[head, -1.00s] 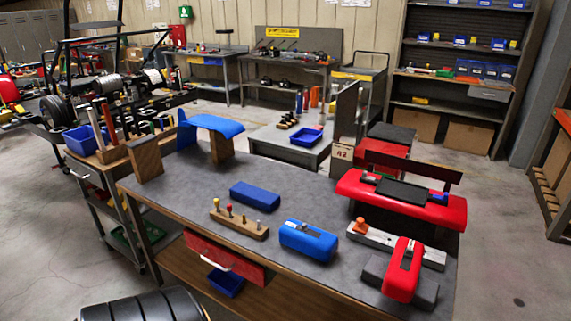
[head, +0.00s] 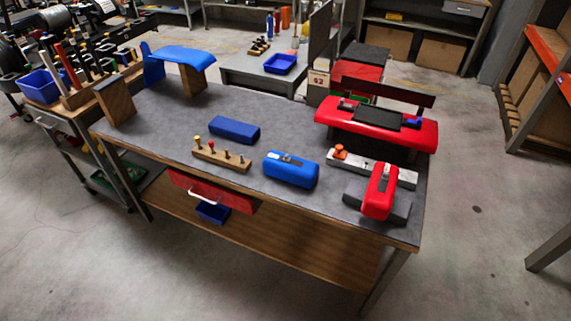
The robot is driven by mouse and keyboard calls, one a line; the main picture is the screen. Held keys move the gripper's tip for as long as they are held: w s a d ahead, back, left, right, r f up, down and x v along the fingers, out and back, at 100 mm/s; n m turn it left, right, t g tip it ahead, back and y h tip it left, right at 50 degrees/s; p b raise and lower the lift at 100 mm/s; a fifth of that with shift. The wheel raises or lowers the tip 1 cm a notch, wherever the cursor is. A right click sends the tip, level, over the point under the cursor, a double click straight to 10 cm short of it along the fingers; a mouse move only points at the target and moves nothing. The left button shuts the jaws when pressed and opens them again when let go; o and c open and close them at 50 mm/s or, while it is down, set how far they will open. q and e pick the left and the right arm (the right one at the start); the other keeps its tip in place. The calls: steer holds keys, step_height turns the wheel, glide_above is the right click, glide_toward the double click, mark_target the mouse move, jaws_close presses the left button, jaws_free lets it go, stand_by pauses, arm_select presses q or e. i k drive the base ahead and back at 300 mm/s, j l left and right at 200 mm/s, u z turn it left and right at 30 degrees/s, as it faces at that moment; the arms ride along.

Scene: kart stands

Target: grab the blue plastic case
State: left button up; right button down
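A blue case (head: 291,169) with rounded edges and a grey latch-like piece on top lies near the front edge of the workbench (head: 170,125), right of its middle. It is closed and nothing covers it. A plainer, darker blue block (head: 234,130) lies behind it to the left. I cannot tell for sure which of the two is called the plastic case; the rounded one looks more like a case. Neither of my grippers shows in the head view.
A wooden block with pegs (head: 221,155) lies left of the rounded case. A red case (head: 380,191) on a dark base and a grey bar (head: 395,172) lie to its right. A red bodywork piece (head: 340,113) is behind. Open concrete floor lies in front.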

mark_target(301, 172)
steer(key=i+l, duration=0.15)
steer(key=i, duration=0.25)
steer(key=i+l, duration=0.2)
steer(key=i, duration=0.25)
steer(key=i+l+z, duration=0.1)
steer(key=i, duration=0.3)
